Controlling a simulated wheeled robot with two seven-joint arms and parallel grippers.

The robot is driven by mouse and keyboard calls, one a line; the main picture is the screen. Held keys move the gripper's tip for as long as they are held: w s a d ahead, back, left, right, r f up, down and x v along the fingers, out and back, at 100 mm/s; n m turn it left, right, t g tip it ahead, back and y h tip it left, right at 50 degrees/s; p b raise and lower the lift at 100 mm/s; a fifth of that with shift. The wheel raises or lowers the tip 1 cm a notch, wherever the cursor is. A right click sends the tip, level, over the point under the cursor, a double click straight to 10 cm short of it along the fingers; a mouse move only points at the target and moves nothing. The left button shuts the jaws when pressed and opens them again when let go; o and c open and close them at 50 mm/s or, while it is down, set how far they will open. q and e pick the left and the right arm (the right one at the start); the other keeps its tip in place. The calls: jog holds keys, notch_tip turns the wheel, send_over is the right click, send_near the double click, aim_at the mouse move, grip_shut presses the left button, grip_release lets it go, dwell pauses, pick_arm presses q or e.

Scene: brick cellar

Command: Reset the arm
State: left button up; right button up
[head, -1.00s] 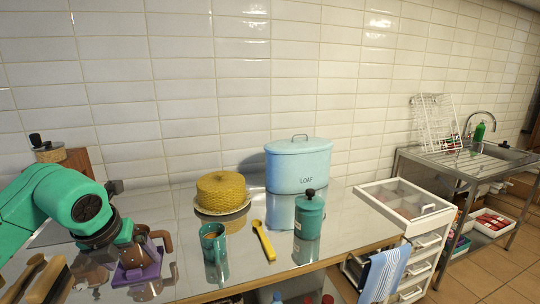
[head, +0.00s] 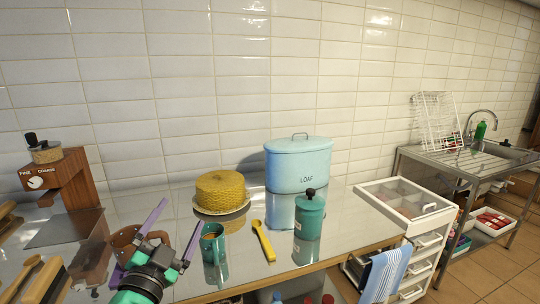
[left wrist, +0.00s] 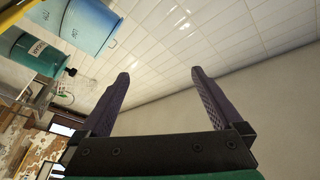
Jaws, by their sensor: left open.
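My left gripper (head: 174,232) is at the lower left of the head view, above the metal counter, with its two purple fingers spread and pointing up and away. In the left wrist view the same fingers (left wrist: 160,92) are wide apart with nothing between them, only wall behind. My right gripper is not in view.
Right of the gripper stand a teal mug (head: 212,240), yellow cake (head: 221,190), yellow spoon (head: 263,241), teal canister (head: 309,215) and blue loaf bin (head: 299,165). A wooden grinder (head: 72,185) stands at left, with brushes (head: 38,278) in front.

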pick_arm(q)
jog(key=s+a+f+n+g+y, duration=0.1)
jog(key=s+a+f+n+g, duration=0.15)
jog(key=f, duration=0.45)
jog(key=s+a+f+n+g+y, duration=0.1)
jog(key=s+a+f+n+g, duration=0.1)
jog(key=f+g, duration=0.3)
jog(key=s+a+f+n+g+y, duration=0.2)
jog(key=f, duration=0.6)
jog(key=s+d+f+n+g+h, duration=0.1)
jog(key=s+d+f+g+h, duration=0.2)
jog(key=s+f+g, duration=0.8)
jog(key=s+f+t, duration=0.1)
jog(key=s+f, duration=0.2)
jog(key=f, duration=1)
jog(key=s+f+t, duration=0.1)
jog(key=s+f, duration=0.3)
jog(key=f, duration=0.9)
jog(key=s+a+f, duration=0.3)
jog(key=s+f, duration=0.9)
jog(key=s, duration=0.3)
jog(key=shift+s+a+f+g+y, duration=0.2)
jog(key=shift+s+f+g+y, duration=0.15)
jog(key=shift+s+g+y, duration=0.1)
